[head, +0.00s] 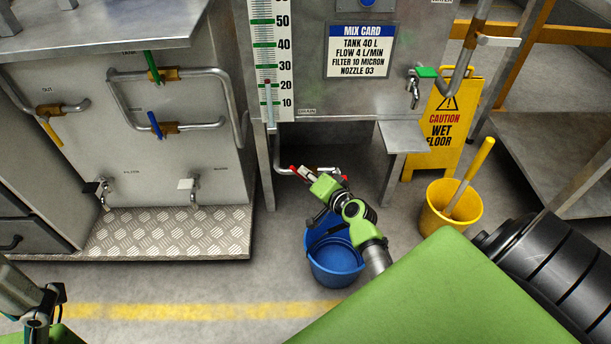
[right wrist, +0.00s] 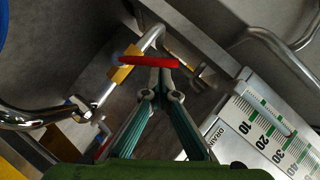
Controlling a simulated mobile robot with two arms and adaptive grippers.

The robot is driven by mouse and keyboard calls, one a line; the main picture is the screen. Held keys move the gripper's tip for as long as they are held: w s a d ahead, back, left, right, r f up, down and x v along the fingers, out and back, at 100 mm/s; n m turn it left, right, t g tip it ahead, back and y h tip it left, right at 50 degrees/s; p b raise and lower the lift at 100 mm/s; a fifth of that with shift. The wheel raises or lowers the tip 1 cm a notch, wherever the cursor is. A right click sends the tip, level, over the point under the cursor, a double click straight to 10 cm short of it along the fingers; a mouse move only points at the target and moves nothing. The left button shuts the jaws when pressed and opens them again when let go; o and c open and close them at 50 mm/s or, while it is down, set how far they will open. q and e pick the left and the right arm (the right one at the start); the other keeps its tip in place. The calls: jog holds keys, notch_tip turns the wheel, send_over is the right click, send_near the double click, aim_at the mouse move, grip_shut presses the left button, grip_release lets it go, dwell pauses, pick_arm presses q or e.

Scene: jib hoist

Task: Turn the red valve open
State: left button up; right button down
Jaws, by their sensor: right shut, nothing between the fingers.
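The red valve has a flat red lever (right wrist: 150,62) and a brass body (right wrist: 122,74) on a bent steel pipe, seen in the right wrist view. In the head view, a bit of red (head: 294,169) shows at the low pipe under the tank, with most of the valve hidden by my gripper. My right gripper (head: 303,173) is shut and empty. Its fingertips (right wrist: 156,72) meet right at the lever in the wrist view; I cannot tell whether they touch it. Part of my left arm shows at the lower left of the head view; its jaw state is unclear.
A blue bucket (head: 336,262) stands on the floor below my right arm. A yellow bucket (head: 450,209) and a caution sign (head: 431,140) stand to the right. Green (head: 152,66), blue (head: 155,124) and yellow (head: 52,132) levers are on the left panel, above a metal step (head: 170,233).

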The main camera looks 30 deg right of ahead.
jog(key=shift+a, duration=0.1)
dwell(0.5)
jog(key=shift+w+a+p, duration=0.1)
jog(key=shift+p, duration=0.5)
jog(key=shift+w+a+n+g+p, duration=0.2)
jog(key=shift+n+g+p, duration=0.15)
jog(key=shift+p, duration=0.55)
